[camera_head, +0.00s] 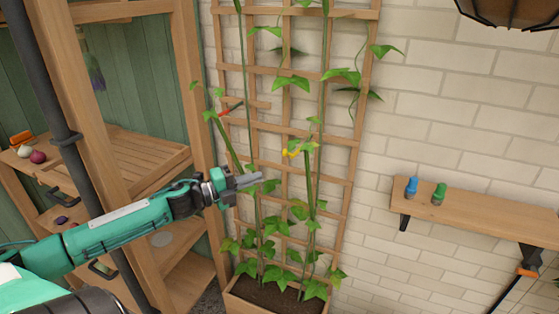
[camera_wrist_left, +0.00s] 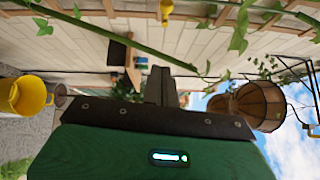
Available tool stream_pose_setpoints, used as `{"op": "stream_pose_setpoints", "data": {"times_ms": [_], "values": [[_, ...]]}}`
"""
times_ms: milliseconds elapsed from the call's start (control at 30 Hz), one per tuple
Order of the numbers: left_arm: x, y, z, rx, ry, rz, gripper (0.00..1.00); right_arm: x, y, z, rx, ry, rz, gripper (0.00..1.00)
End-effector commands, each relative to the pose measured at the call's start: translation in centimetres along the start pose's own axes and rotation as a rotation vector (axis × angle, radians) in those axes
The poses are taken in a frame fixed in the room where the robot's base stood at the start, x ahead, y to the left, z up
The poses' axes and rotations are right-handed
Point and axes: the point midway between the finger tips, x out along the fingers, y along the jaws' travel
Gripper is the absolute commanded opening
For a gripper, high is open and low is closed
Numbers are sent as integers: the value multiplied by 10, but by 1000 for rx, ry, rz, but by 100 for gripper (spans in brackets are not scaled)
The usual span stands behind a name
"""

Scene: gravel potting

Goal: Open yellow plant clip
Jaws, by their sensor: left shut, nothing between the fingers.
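The yellow plant clip (camera_head: 293,152) sits on a green vine stem in front of the wooden trellis (camera_head: 351,115). It is small in the head view, and I cannot tell whether its jaws are open. A small yellow piece at the top of the left wrist view (camera_wrist_left: 166,9) looks like the same clip. My left gripper (camera_head: 256,179) is shut and empty, below and left of the clip and apart from it. Its closed fingers also show in the left wrist view (camera_wrist_left: 161,84). My right gripper is not in view.
A red-orange clip (camera_head: 231,109) is on the left stem. The planter (camera_head: 240,305) stands below the trellis. A wall shelf (camera_head: 480,212) at right holds a blue clip (camera_head: 412,186) and a green clip (camera_head: 439,194). Wooden shelving (camera_head: 132,158) is at left. A yellow can (camera_wrist_left: 27,96) shows in the wrist view.

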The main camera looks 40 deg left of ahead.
Motion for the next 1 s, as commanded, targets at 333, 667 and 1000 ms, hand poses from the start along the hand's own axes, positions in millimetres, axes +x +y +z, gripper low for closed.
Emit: {"op": "stream_pose_setpoints", "data": {"times_ms": [333,667,1000], "values": [[28,-2,1,0,-2,-2,0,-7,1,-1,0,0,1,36],[54,-3,2,0,-3,-2,0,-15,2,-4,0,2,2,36],[82,-3,2,0,-3,-2,0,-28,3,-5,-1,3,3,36]]}}
